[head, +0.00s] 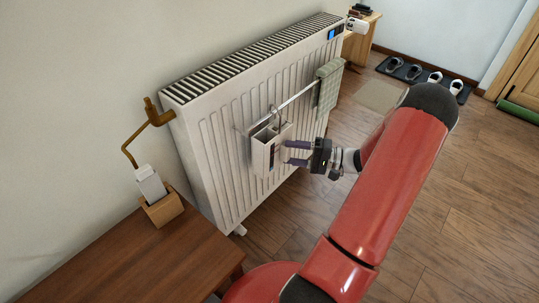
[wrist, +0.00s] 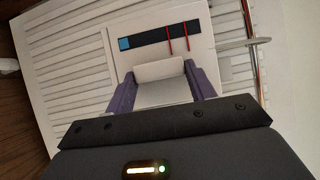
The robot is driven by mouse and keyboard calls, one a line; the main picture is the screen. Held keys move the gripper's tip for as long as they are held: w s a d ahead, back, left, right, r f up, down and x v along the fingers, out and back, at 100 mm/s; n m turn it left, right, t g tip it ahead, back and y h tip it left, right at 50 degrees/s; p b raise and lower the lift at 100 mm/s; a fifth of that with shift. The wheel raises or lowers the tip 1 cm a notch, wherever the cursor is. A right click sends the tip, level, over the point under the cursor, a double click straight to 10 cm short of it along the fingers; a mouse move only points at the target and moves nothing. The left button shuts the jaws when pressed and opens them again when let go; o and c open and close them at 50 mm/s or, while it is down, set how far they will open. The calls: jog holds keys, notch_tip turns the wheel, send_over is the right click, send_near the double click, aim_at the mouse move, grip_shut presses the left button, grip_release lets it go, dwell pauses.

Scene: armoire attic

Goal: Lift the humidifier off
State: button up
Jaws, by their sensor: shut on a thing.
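The humidifier (head: 262,153) is a white, narrow box at the front of the white radiator (head: 225,120). A hook at its top reaches the thin rail (head: 298,95). My gripper (head: 288,153) comes from the right, its two purple fingers at the humidifier's front. In the wrist view the humidifier's front (wrist: 128,60) shows a dark strip with a blue square and two red lines. There my gripper (wrist: 160,76) is shut on a pale, rounded part projecting from that front. Whether the hook still bears on the rail is hard to tell.
A pale green towel (head: 328,88) hangs at the rail's right end. A brown pipe (head: 130,155) runs left of the radiator. A wooden table (head: 130,255) at lower left bears a small wooden box (head: 163,210) with a white object. The floor (head: 440,210) at right is clear.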

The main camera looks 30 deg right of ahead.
jog(key=shift+r+p, duration=0.65)
jog(key=shift+r, duration=0.8)
jog(key=s+d, duration=0.3)
jog(key=s, duration=0.5)
jog(key=shift+s, duration=0.25)
jog(key=shift+s, duration=0.1)
